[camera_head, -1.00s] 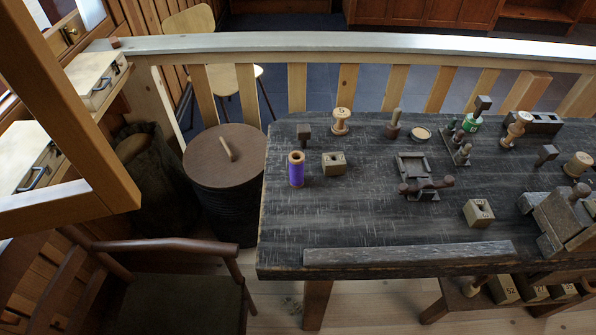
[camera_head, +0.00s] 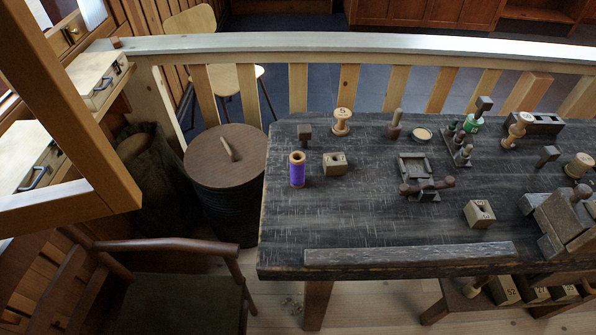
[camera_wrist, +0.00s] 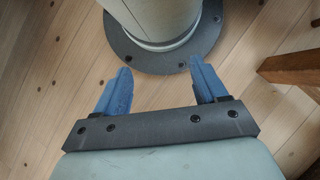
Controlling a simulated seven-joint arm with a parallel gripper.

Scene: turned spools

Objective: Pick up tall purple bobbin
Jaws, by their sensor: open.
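The tall purple bobbin (camera_head: 297,172) stands upright at the left end of the dark workbench (camera_head: 340,215) in the head view. It has a wooden top rim with a hole and purple thread around its body. My gripper (camera_wrist: 160,90) shows only in the wrist view. Its two blue fingers are apart with nothing between them. It hangs over the wooden floor near my own round base, away from the bobbin. The bobbin is not in the wrist view.
A wooden block with a hole (camera_head: 335,164) stands close right of the bobbin. A small dark block (camera_head: 304,134) and a pale spool (camera_head: 342,121) stand behind it. A wooden rail (camera_head: 330,44) runs behind the bench.

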